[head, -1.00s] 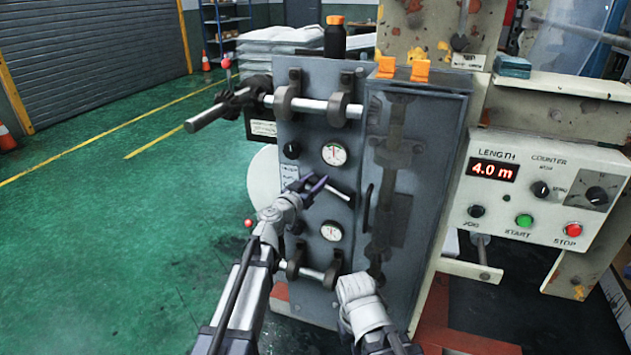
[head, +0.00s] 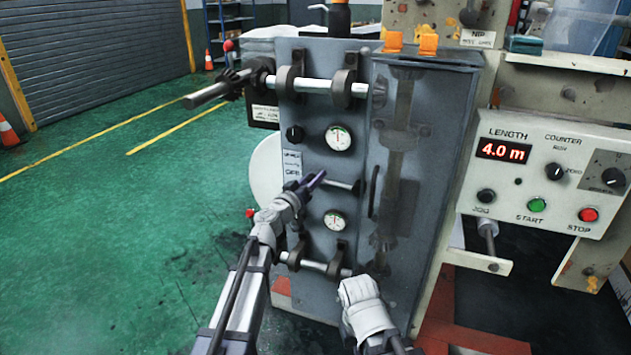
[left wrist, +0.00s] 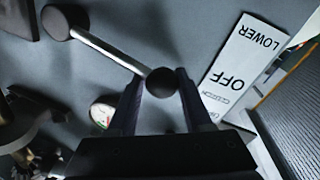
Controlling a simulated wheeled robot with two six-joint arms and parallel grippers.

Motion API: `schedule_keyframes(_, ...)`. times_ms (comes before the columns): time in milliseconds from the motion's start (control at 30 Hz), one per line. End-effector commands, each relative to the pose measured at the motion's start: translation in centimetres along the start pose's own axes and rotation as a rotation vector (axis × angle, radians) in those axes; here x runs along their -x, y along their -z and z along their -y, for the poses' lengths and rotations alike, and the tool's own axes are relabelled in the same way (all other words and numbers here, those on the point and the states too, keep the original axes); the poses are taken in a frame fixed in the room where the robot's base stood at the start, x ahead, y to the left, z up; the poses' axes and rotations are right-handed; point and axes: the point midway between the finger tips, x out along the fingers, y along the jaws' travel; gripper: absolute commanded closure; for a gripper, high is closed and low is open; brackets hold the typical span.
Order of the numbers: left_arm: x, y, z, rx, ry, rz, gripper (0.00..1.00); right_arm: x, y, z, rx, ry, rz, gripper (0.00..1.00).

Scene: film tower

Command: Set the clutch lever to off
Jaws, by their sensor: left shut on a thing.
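The clutch lever (head: 342,184) is a short metal rod on the grey machine panel, between two round gauges. In the left wrist view, the rod runs from a dark round hub at upper left to a black ball knob (left wrist: 161,82). My left gripper (head: 318,179) is shut on this knob; its dark fingers (left wrist: 158,90) lie on either side of it. In the head view the rod is nearly level, its gripped end at the left. A white label (head: 292,165) beside the lever reads LOWER and OFF in the left wrist view (left wrist: 240,70), upside down, with smaller text below.
A horizontal bar (head: 310,86) crosses the panel above, and another bar (head: 315,265) lies below the lever. A control box (head: 540,180) showing 4.0 m stands at right. A white part of my right arm is low in front; its fingers do not show. Green floor is open at left.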

Motion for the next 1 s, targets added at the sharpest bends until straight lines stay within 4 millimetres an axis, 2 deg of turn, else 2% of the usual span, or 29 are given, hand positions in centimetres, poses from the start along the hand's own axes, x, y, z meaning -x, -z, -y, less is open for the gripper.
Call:
schedule_keyframes(33, 0.1, -0.9, 0.4, 0.017, 0.000, -0.003, 1.00, -1.0, 0.1, 0.1, 0.000, -0.001, 0.000, 1.00)
schedule_keyframes(300, 0.2, -1.9, 0.8, 0.124, -0.003, -0.019, 1.00, -2.4, 0.1, 0.1, 0.001, -0.004, 0.000, 1.00)
schedule_keyframes(867, 0.2, -2.1, 0.7, 0.155, -0.007, -0.023, 1.00, -2.7, 0.2, 0.1, 0.001, -0.005, 0.000, 1.00)
schedule_keyframes(900, 0.2, -2.1, 0.7, 0.155, -0.007, -0.023, 0.49, -2.7, 0.2, 0.1, 0.001, -0.005, 0.000, 1.00)
schedule_keyframes(1000, 0.2, -2.0, 0.7, 0.157, -0.007, -0.023, 0.37, -2.7, 0.2, 0.1, 0.001, -0.005, 0.000, 1.00)
